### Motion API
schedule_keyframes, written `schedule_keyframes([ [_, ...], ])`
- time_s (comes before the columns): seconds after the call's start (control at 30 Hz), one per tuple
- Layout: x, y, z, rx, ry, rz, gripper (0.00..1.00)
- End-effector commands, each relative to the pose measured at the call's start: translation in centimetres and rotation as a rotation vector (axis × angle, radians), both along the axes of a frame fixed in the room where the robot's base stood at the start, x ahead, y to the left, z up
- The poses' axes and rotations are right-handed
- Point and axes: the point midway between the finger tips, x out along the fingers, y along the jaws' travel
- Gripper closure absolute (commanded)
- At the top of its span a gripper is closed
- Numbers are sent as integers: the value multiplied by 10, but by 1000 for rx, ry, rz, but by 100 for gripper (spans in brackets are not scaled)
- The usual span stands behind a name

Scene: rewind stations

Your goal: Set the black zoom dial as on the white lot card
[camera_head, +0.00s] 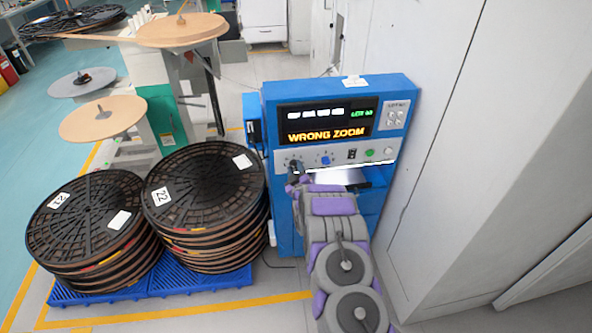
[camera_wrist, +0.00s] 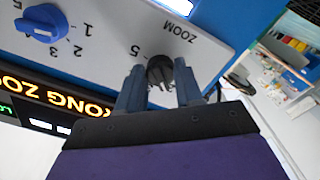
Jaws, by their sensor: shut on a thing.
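The black zoom dial (camera_wrist: 160,70) sits on the pale control panel under the label ZOOM, which appears upside down in the wrist view. My gripper (camera_wrist: 159,80) has one finger on each side of the dial and is shut on it. A 5 shows beside the dial; the fingers hide other marks, and I cannot tell its exact setting. In the head view the dial (camera_head: 295,166) is at the panel's left end, with my gripper (camera_head: 296,178) at it. A small white card (camera_head: 353,81) lies on top of the blue machine; its writing is too small to read.
A blue dial (camera_head: 326,160) sits right of the zoom dial, then a switch and a green button (camera_head: 369,153). The display (camera_head: 326,122) reads WRONG ZOOM. Stacked black reels (camera_head: 205,185) stand at left. A pale wall (camera_head: 440,130) is close at right.

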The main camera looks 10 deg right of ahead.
Motion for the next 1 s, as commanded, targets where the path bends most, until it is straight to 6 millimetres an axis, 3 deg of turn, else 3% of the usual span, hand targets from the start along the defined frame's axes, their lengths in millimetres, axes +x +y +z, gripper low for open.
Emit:
schedule_keyframes([
  [0.27, 1, 2, 4, 181, -4, 5, 95],
  [1.0, 1, 1, 6, 883, -7, 4, 95],
])
